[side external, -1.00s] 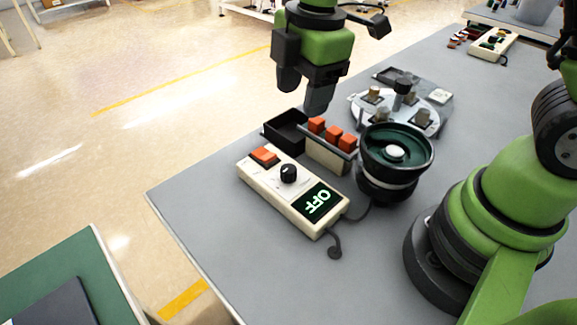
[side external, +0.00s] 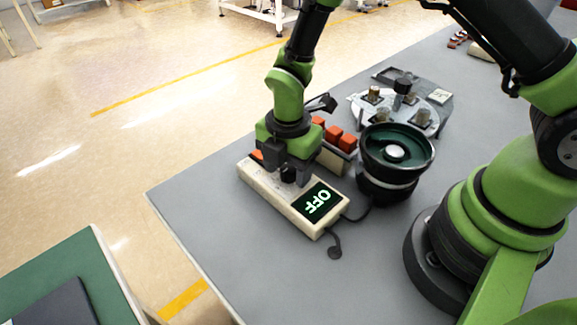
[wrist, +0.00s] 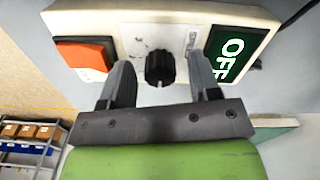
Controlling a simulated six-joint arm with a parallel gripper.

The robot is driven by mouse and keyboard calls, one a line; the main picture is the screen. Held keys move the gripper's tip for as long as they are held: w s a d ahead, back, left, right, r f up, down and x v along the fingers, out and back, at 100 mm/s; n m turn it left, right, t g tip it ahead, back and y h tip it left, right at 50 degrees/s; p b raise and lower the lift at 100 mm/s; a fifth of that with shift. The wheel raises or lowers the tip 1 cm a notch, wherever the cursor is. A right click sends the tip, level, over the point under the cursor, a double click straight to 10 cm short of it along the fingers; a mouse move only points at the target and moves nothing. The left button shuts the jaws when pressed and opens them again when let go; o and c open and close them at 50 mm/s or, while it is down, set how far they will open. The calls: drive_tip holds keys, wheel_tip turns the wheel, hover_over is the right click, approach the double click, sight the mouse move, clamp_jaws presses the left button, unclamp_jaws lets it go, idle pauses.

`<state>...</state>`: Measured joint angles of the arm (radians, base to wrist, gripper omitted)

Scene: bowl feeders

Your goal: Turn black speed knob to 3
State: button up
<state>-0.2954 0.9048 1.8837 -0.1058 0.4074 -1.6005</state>
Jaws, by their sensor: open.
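The cream controller box (side external: 270,187) lies on the grey table, with a lit display (side external: 318,202) reading OFF. The black speed knob (wrist: 160,68) sits on its face between the orange switch (wrist: 82,56) and the display, which also shows in the wrist view (wrist: 232,52). My gripper (wrist: 163,82) is open, with one finger on each side of the knob and a visible gap to it. In the side view my gripper (side external: 290,178) is low over the box and hides most of the knob. The knob's pointer setting cannot be read.
A bowl feeder (side external: 396,160) with a green inside stands right of the box, joined by a cable. A bin of orange blocks (side external: 335,158) is just behind my gripper. A round fixture plate (side external: 405,108) is farther back. The table front is clear.

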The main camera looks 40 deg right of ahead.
drive_tip(key=shift+f, duration=0.15)
drive_tip(key=c, duration=0.9)
drive_tip(key=shift+c, duration=0.2)
